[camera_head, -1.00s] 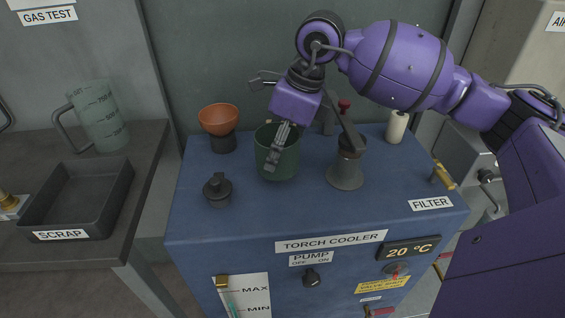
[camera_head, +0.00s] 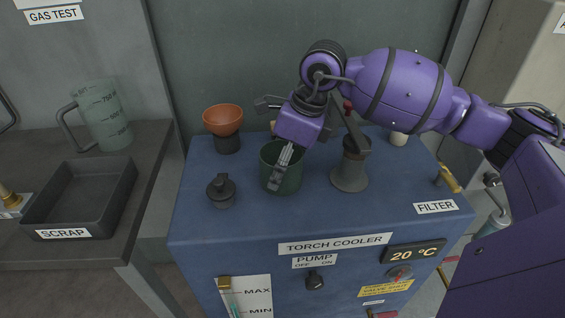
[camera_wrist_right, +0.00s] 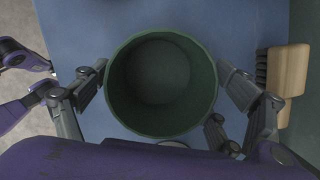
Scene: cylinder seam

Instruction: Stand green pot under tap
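The green pot (camera_head: 282,171) is upright over the blue cooler top, and I cannot tell whether its base touches it. In the right wrist view the pot (camera_wrist_right: 160,85) appears from above, its inside empty. My right gripper (camera_wrist_right: 160,83) has its fingers close against both sides of the pot, and it appears shut on it. In the head view one finger of my right gripper (camera_head: 282,168) lies across the front of the pot. A grey fitting with a conical base (camera_head: 350,175), apparently the tap, stands just right of the pot.
A black-capped filler (camera_head: 221,190) and an orange funnel (camera_head: 223,120) stand left of the pot. A brush (camera_wrist_right: 285,75) lies near the right finger in the wrist view. A white cylinder (camera_head: 398,138) is behind my arm. The cooler's front strip (camera_head: 270,220) is clear.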

